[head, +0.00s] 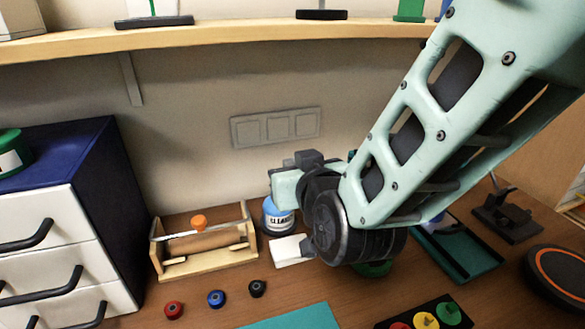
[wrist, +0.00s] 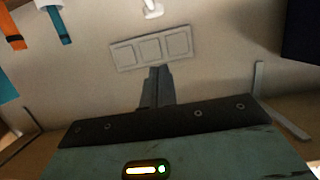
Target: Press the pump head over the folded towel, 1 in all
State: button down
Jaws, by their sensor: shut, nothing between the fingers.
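A white and blue bottle labelled as cleaner (head: 278,216) stands on the table near the back wall. Its top is hidden behind my arm's end in the head view. In the wrist view a white piece that looks like its pump head (wrist: 152,9) shows at the top edge. A white flat block that may be the folded towel (head: 291,250) lies in front of the bottle, partly hidden by my wrist. My gripper (head: 309,158) is shut and empty, raised close to the bottle's top. Its dark fingers (wrist: 155,72) show together in the wrist view. Contact with the pump is not visible.
A wooden tray (head: 205,262) with an orange-knobbed tool is left of the bottle. Red, blue and black knobs (head: 216,298) lie in front. A drawer cabinet (head: 85,150) stands left, a shelf (head: 220,38) runs above, and a green tray (head: 470,255) is right.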

jog(key=p+x, duration=0.1)
jog(key=x, duration=0.6)
jog(key=shift+w, duration=0.15)
notch_tip(320, 180, down, 3)
jog(key=shift+r, duration=0.2)
jog(key=shift+f, duration=0.75)
